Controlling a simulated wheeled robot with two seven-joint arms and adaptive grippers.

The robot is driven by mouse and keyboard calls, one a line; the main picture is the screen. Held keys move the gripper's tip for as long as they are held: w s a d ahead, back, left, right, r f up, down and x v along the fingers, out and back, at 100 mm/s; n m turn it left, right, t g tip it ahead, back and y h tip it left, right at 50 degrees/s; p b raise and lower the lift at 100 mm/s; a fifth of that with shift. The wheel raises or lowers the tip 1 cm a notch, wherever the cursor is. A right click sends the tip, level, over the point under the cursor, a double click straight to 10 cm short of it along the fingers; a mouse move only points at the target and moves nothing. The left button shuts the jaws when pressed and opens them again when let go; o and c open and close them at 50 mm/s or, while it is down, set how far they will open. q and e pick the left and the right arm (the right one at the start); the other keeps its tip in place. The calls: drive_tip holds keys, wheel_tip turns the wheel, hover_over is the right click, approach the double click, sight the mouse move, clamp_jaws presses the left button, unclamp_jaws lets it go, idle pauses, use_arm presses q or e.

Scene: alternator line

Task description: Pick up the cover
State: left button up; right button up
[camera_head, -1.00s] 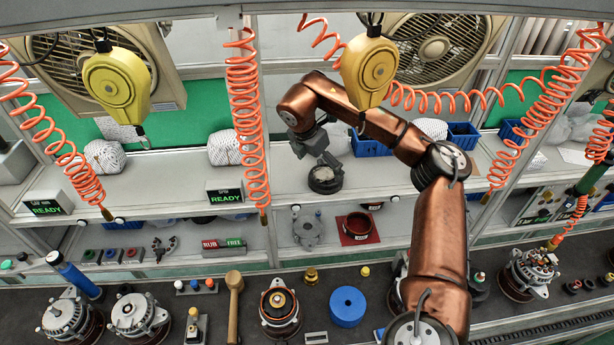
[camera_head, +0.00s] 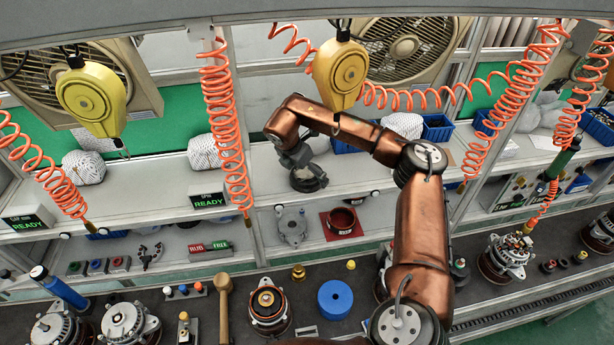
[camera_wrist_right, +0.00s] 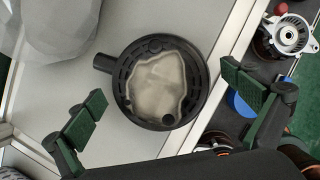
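A round black cover (camera_head: 309,182) with a short side spout lies on the upper shelf, below my right gripper (camera_head: 298,160). In the right wrist view the cover (camera_wrist_right: 125,85) shows as a dark ring around a pale, uneven middle. My right gripper (camera_wrist_right: 163,90) is open there, its green-padded fingers apart on the left and right of the cover. The fingers look nearer to the camera than the cover; contact cannot be made out. My left gripper does not show.
A white wrapped bundle (camera_head: 204,152) and a READY sign (camera_head: 209,200) stand left on the shelf (camera_head: 150,195). A yellow balancer (camera_head: 340,75) and orange coiled hoses hang in front. Blue bins (camera_head: 437,127) stand behind. A grey casting (camera_head: 292,227) lies on the lower shelf.

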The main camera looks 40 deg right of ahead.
drive_tip(key=c, duration=1.1)
drive_tip(key=shift+c, duration=0.2)
